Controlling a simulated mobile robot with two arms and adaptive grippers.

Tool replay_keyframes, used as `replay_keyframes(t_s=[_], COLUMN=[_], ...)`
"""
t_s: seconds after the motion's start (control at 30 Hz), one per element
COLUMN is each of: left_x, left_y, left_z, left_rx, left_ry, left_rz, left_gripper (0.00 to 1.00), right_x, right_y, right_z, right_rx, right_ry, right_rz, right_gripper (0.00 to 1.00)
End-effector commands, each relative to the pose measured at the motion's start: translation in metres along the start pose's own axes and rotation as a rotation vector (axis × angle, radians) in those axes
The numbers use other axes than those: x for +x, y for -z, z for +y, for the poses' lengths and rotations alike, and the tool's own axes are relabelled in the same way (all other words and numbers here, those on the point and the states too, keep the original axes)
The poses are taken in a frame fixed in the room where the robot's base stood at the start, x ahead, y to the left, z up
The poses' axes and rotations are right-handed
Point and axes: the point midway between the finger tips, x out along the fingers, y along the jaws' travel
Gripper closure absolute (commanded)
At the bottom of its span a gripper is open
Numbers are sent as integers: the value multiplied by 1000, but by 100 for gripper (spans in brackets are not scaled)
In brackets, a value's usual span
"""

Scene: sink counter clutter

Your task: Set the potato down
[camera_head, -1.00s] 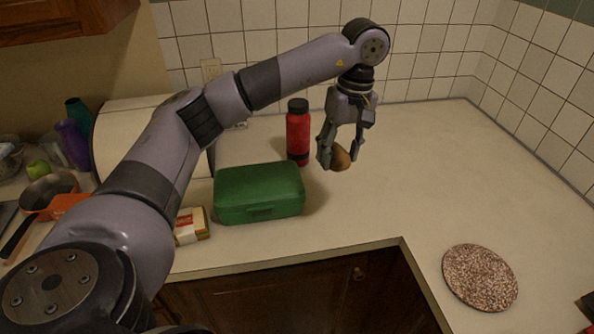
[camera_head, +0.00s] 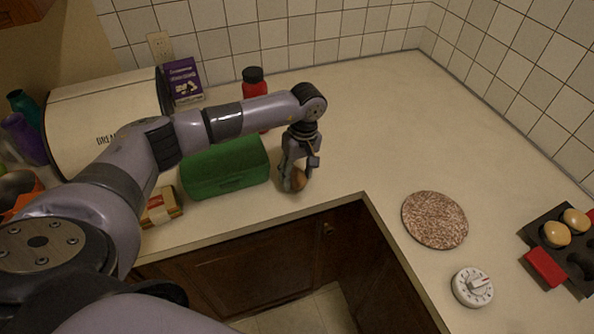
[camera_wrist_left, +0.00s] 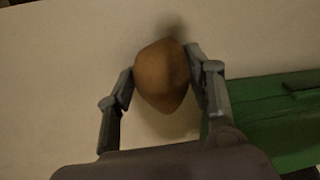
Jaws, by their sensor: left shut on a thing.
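The brown potato (camera_head: 298,180) is between the fingers of my left gripper (camera_head: 293,184), close to the pale counter (camera_head: 350,130), just right of the green box. The left wrist view shows the potato (camera_wrist_left: 162,76) pinched between both fingertips, with a shadow on the counter beside it. I cannot tell whether the potato touches the counter. My right gripper is not in view.
The green box (camera_head: 225,168) stands left of the gripper, with a red bottle (camera_head: 254,88) behind. The counter's front edge is close in front. A round speckled mat (camera_head: 435,220), a white timer (camera_head: 472,287) and a dark muffin tin (camera_head: 548,222) are at right.

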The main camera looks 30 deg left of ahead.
Motion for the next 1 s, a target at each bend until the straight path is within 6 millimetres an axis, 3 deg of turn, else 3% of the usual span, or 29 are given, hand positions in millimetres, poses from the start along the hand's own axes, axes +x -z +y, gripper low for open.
replay_keyframes(t_s=[0.4, 0.43, 0.7, 1.0], left_x=[7, 6, 5, 4], left_y=[0, 0, 0, 0], left_z=[1, 1, 1, 1], left_rx=[0, 0, -1, -1], left_ry=[-1, -1, -1, -1], left_rz=[1, 1, 1, 1], left_gripper=[85, 50, 32, 32], right_x=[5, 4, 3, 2], right_y=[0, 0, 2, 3], right_z=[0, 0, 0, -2], right_rx=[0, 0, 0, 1], right_ry=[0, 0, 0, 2], right_rz=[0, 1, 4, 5], right_gripper=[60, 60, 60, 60])
